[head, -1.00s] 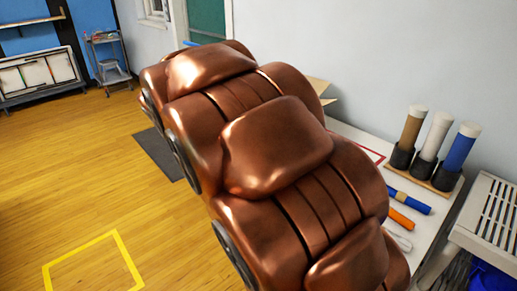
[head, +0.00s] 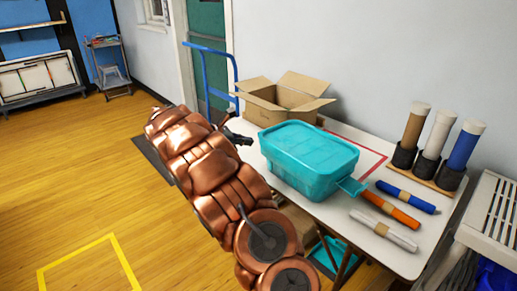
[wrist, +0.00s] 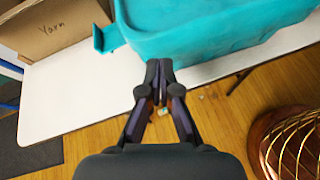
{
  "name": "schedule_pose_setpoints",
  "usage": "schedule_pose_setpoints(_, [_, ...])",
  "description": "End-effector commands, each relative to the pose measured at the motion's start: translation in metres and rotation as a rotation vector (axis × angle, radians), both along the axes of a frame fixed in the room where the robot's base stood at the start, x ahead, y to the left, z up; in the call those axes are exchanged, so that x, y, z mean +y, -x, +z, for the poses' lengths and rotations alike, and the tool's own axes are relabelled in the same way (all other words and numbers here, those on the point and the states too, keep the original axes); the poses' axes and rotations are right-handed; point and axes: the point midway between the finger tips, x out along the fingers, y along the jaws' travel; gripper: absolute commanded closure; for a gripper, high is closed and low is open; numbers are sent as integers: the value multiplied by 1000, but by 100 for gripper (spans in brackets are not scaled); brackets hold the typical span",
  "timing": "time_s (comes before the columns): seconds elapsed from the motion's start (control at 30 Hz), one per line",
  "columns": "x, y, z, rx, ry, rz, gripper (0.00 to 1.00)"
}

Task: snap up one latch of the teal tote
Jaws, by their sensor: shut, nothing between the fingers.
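The teal tote (head: 300,178) stands on the white table with its lid (head: 312,145) on. A teal latch (head: 352,186) sticks outward from its right end. In the wrist view the tote (wrist: 200,35) fills the top, and another latch (wrist: 104,38) sticks out at its left end, facing the cardboard box. My gripper (head: 238,138) is left of the tote in the head view. In the wrist view my gripper (wrist: 159,80) is shut and empty, its tips over the tote's lower edge in the picture. I cannot tell whether they touch it.
An open cardboard box (head: 280,98), marked Yarn in the wrist view (wrist: 55,28), stands behind the tote. Orange (head: 390,209), blue (head: 408,197) and white (head: 383,231) rolls lie at the right. Upright rolls (head: 430,150) stand behind them. A blue hand truck (head: 233,70) is beyond.

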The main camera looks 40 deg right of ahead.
Motion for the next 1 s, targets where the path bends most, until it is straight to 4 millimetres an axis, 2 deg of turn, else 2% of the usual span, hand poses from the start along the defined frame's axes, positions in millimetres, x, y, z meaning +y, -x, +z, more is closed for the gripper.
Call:
schedule_pose_setpoints(0.03, [-6,-12,-14,35,10,26,100])
schedule_pose_setpoints(0.2, [-24,-48,-42,147,49,119,100])
schedule_pose_setpoints(0.43, [-37,-80,-70,249,83,204,100])
schedule_pose_setpoints(0.6, [-40,-88,-80,284,91,230,100])
schedule_pose_setpoints(1.0, [-41,-89,-80,285,93,232,100])
